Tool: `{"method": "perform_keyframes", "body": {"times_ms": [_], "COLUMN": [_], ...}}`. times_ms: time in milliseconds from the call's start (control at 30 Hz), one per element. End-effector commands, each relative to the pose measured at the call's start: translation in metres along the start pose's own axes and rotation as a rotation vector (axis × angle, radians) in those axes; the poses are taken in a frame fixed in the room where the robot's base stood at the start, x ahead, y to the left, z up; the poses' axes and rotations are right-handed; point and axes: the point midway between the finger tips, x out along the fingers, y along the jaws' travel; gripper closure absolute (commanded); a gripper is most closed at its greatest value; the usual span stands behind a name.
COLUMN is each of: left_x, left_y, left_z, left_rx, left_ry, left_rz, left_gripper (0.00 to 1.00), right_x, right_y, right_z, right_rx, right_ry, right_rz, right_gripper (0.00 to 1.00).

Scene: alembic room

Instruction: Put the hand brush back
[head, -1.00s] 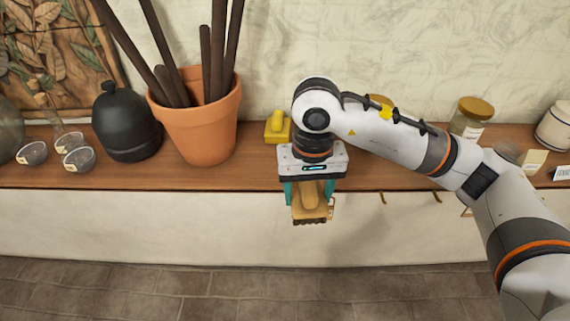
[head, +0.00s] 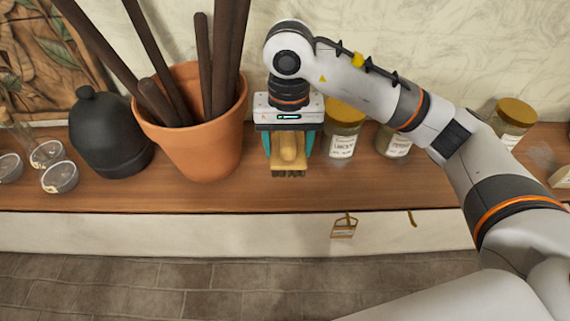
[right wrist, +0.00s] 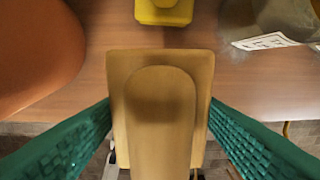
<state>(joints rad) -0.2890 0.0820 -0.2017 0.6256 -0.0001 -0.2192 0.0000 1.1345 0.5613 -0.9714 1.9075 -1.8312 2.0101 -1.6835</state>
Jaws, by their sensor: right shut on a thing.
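The hand brush (head: 289,166), with a tan wooden body and dark bristles below, is in my right gripper (head: 289,150). The teal fingers are shut on its two sides. In the head view the brush shows over the wooden shelf (head: 240,198), just right of the terracotta pot. In the right wrist view the brush (right wrist: 160,110) fills the middle between the green finger pads. Whether the bristles touch the shelf is unclear. My left gripper is out of view.
The terracotta pot (head: 195,135) with dark rods stands close left of the brush. Gold-lidded jars (head: 342,140) stand right. A yellow object (right wrist: 163,10) lies beyond the brush in the wrist view. A tag (head: 343,228) hangs from the shelf's front edge.

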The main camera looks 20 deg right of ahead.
Motion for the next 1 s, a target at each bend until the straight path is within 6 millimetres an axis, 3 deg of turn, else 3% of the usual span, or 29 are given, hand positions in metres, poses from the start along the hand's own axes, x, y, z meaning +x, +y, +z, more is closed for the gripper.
{"method": "perform_keyframes", "body": {"times_ms": [233, 533, 667, 967, 1000], "left_x": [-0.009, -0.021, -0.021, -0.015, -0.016], "left_y": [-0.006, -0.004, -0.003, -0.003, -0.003], "left_z": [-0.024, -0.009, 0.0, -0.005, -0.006], "left_rx": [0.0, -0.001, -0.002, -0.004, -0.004], "left_ry": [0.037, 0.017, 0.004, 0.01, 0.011], "left_rz": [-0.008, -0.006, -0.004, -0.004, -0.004], "left_gripper": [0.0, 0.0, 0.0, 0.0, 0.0], "right_x": [0.031, 0.069, 0.073, 0.077, 0.076], "right_y": [0.0, 0.0, 0.0, 0.0, 0.0], "right_z": [0.0, -0.001, 0.0, 0.0, 0.0], "right_rx": [0.0, 0.001, -0.001, -0.001, -0.001], "right_ry": [0.002, 0.002, -0.001, -0.002, -0.001], "right_rz": [0.0, -0.001, 0.001, 0.001, 0.001], "right_gripper": [0.68, 0.68, 0.68, 0.68, 0.36]}}
